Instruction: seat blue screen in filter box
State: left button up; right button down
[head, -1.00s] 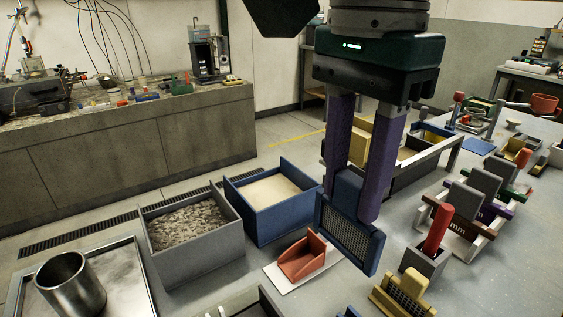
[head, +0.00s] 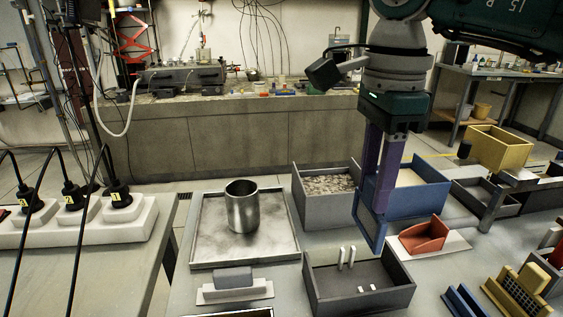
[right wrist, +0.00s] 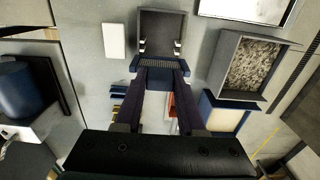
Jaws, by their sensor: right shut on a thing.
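My right gripper (head: 378,206) is shut on the blue screen (head: 368,222), a blue frame with a dark mesh, held roughly upright above the table. The screen hangs close to the back right corner of the grey open filter box (head: 362,304), which has short white pegs inside. In the right wrist view, the screen (right wrist: 158,65) is edge-on between the fingertips (right wrist: 160,76), at the near side of the filter box (right wrist: 163,26). It looks apart from the pegs; its height over the rim is hard to tell. My left gripper is out of view.
A metal cup (head: 241,208) stands on a shallow tray (head: 205,258) left of the box. Behind are a grey gravel box (head: 318,211) and a blue sand box (head: 424,201). A red scoop (head: 424,236) lies to the right. A yellow screen (head: 515,297) stands at lower right.

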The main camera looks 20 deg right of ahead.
aim_at(364, 233)
pick_arm(q)
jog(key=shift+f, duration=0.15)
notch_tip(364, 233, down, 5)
jog(key=b, duration=0.5)
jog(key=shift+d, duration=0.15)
pick_arm(e)
notch_tip(364, 233, down, 6)
jog(key=shift+r, duration=0.1)
dwell(0.5)
pick_arm(q)
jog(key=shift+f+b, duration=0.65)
jog(key=shift+b, duration=0.15)
pick_arm(e)
jog(key=shift+f, duration=0.8)
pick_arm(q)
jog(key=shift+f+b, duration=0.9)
pick_arm(e)
jog(key=shift+f, duration=1)
pick_arm(q)
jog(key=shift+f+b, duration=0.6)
jog(key=shift+b, duration=0.1)
pick_arm(e)
jog(key=shift+f, duration=0.9)
jog(key=shift+c, duration=2.1)
grip_release()
jog(key=shift+s, duration=0.1)
